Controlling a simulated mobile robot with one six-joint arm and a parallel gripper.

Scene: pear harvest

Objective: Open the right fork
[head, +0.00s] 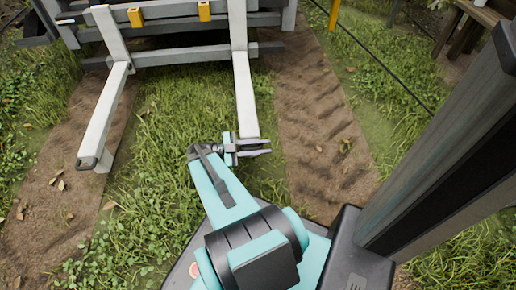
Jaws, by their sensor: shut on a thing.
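The right fork (245,95) is a pale grey bar that runs from the carriage toward me. The left fork (104,118) is a similar bar, slanting down to the left from the carriage (180,55). My gripper (258,147) is at the near tip of the right fork, its two grey fingers pointing right across it. It is shut on the fork's tip. The fingers partly hide the end of the tip, so the exact contact is hard to see.
Two yellow pieces (135,17) sit on the carriage's upper bar. Grass (165,125) lies between the forks, with bare dirt tracks (318,110) on either side. A yellow post (334,14) and a wooden structure (468,28) stand at the upper right.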

